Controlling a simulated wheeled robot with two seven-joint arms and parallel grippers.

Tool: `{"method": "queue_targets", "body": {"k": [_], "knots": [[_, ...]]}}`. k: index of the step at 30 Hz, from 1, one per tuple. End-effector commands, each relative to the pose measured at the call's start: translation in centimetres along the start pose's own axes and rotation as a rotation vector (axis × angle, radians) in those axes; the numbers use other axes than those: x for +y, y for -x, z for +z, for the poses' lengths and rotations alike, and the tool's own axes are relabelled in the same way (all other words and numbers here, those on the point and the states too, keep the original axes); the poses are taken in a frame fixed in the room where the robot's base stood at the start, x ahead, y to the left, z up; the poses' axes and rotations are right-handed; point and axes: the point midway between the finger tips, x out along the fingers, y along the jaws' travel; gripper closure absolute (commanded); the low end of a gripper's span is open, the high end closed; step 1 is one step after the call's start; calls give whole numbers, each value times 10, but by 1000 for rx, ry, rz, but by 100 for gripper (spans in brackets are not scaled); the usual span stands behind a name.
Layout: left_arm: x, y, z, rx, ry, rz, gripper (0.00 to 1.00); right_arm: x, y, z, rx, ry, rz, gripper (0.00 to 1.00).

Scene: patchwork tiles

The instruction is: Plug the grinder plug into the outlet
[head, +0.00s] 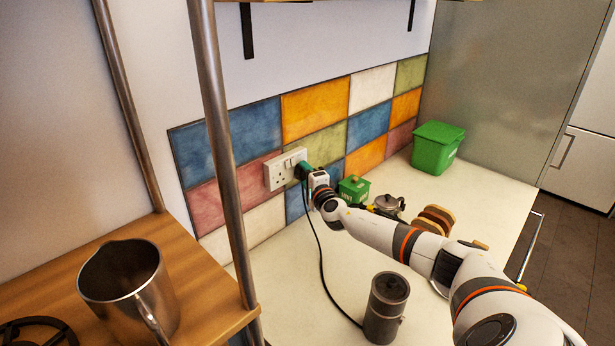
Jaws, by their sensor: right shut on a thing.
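The white double outlet (285,169) is on the tiled wall, with its left socket bare. My right gripper (308,172) is at the outlet's right side, shut on the dark green grinder plug (303,170). The plug is at the right socket. From this angle I cannot tell whether its pins are in or how deep. A black cord (318,252) hangs from the plug and runs down to the dark cylindrical grinder (385,308), upright on the counter. My left gripper is not in view.
A green canister (354,190), a small kettle (388,204) and a wooden rack (434,220) stand on the counter (480,190) behind my right arm. A green bin (437,147) is at the back. Metal posts (222,150) and a shelf with a steel jug (127,285) are at left.

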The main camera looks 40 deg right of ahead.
Motion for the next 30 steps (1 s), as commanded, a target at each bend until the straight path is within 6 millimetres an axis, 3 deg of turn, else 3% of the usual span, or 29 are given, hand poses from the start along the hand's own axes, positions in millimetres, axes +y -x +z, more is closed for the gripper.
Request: {"method": "queue_targets", "body": {"k": [8, 9, 13, 23, 30], "knots": [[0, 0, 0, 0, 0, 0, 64, 2, -1, -1, 1, -1, 4, 77], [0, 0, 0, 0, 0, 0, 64, 3, -1, -1, 1, -1, 4, 48], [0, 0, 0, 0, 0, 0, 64, 2, -1, -1, 1, -1, 4, 29], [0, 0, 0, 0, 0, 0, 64, 1, 2, 0, 1, 1, 2, 29], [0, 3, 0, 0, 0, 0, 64, 0, 36, 0, 5, 4, -1, 29]]}}
